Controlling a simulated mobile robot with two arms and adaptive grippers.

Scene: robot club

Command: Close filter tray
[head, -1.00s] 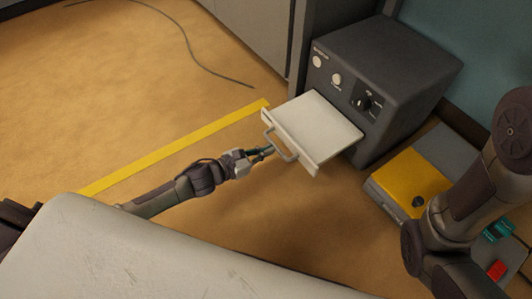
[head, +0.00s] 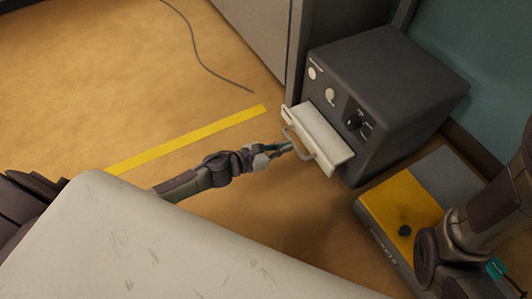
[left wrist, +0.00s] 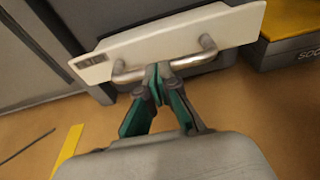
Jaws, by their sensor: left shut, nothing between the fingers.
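The white filter tray (head: 321,138) sticks a short way out of the front of the dark grey box (head: 385,85). Its front panel carries a metal bar handle (head: 299,143). In the left wrist view the tray's front panel (left wrist: 170,42) spans the top, with the handle (left wrist: 130,77) below it. My left gripper (head: 290,147) is shut and empty, its fingertips at the handle. In the left wrist view the green-padded fingers (left wrist: 158,70) meet at the middle of the handle bar.
A yellow and grey case (head: 395,205) lies on the floor right of the box. A cabinet (head: 258,40) stands behind left. A yellow floor stripe (head: 190,140) and a dark cable (head: 205,60) lie on open floor at left.

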